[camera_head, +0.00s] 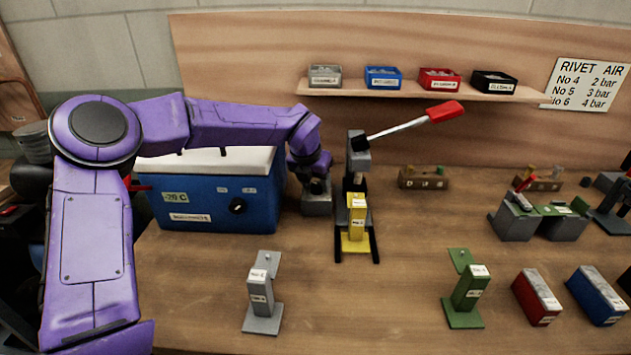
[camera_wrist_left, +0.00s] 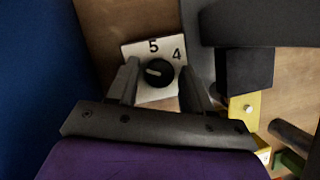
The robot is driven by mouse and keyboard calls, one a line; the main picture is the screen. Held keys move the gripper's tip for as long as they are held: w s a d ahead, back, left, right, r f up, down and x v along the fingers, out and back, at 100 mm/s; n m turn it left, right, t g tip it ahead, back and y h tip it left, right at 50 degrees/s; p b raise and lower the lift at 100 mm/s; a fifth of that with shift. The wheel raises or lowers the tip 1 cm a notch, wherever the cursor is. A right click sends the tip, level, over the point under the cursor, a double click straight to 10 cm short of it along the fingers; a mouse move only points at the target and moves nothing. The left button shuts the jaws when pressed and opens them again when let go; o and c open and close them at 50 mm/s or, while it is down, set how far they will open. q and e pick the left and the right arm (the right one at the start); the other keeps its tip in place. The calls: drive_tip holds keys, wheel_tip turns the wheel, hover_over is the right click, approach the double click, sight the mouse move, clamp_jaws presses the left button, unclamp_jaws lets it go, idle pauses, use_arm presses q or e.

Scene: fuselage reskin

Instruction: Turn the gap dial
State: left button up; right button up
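The gap dial (camera_wrist_left: 158,72) is a round black knob with a pale pointer line on a white plate marked 5 and 4. In the wrist view, my left gripper (camera_wrist_left: 159,79) is open, with one finger on each side of the knob. I cannot tell whether the fingers touch it. In the head view, my left gripper (camera_head: 317,188) points down at a grey block (camera_head: 317,206), between the blue cool box and the press; the dial face is not readable there. The press (camera_head: 358,160) has a red-handled lever and a yellow piece (camera_head: 356,222) in front. My right gripper is not in view.
The blue cool box (camera_head: 215,205) stands close left of my gripper. A grey stand (camera_head: 263,290) and a green stand (camera_head: 466,293) are nearer the front. Red (camera_head: 537,297) and blue (camera_head: 597,295) boxes lie at right. The bench between the two stands is clear.

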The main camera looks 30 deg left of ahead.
use_arm(q)
drive_tip(key=c, duration=0.7)
drive_tip(key=shift+r+m+p, duration=0.15)
drive_tip(key=shift+m+p, duration=0.35)
drive_tip(key=shift+p, duration=0.35)
drive_tip(key=m+h+p, duration=0.2)
drive_tip(key=m+p, duration=0.2)
drive_tip(key=shift+a+p, duration=0.15)
drive_tip(key=shift+p, duration=0.2)
drive_tip(key=m+h+p, duration=0.1)
drive_tip(key=m, duration=0.1)
drive_tip(key=shift+w+a+m+g, duration=0.1)
drive_tip(key=shift+m+g, duration=0.2)
drive_tip(key=shift+f+m+g+h, duration=0.1)
drive_tip(key=shift+m+g+h, duration=0.2)
drive_tip(key=shift+m, duration=0.75)
drive_tip(key=shift+f+m+g+h, duration=0.1)
drive_tip(key=shift+m+g+h, duration=0.2)
drive_tip(key=shift+m, duration=0.75)
drive_tip(key=o, duration=1)
